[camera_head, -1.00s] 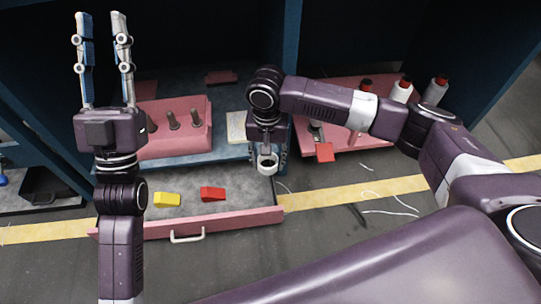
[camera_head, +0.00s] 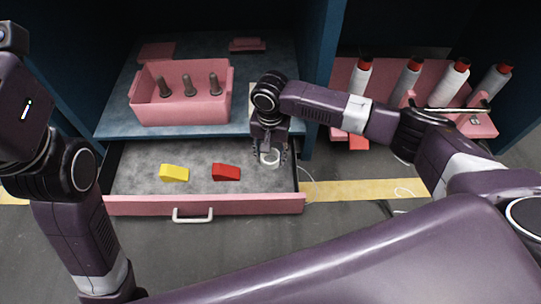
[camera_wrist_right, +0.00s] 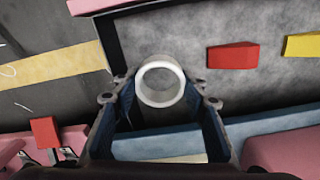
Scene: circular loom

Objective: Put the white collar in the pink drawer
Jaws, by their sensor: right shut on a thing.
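The white collar (camera_head: 270,158) is a short white ring. My right gripper (camera_head: 269,152) is shut on it, over the right end of the open pink drawer (camera_head: 135,205). In the right wrist view the collar (camera_wrist_right: 160,81) sits between the two fingertips, with its round opening toward the camera and the grey drawer floor behind it. I cannot tell whether it touches the floor. The drawer has a pink front with a white handle (camera_head: 192,215). My left arm is at the left edge of the head view; its fingers are out of the frame.
A yellow block (camera_head: 174,173) and a red block (camera_head: 226,172) lie in the drawer. A pink bin (camera_head: 183,108) with several grey pegs stands on the shelf above. White spools (camera_head: 408,80) stand on a pink rack at the right. The drawer's left part is clear.

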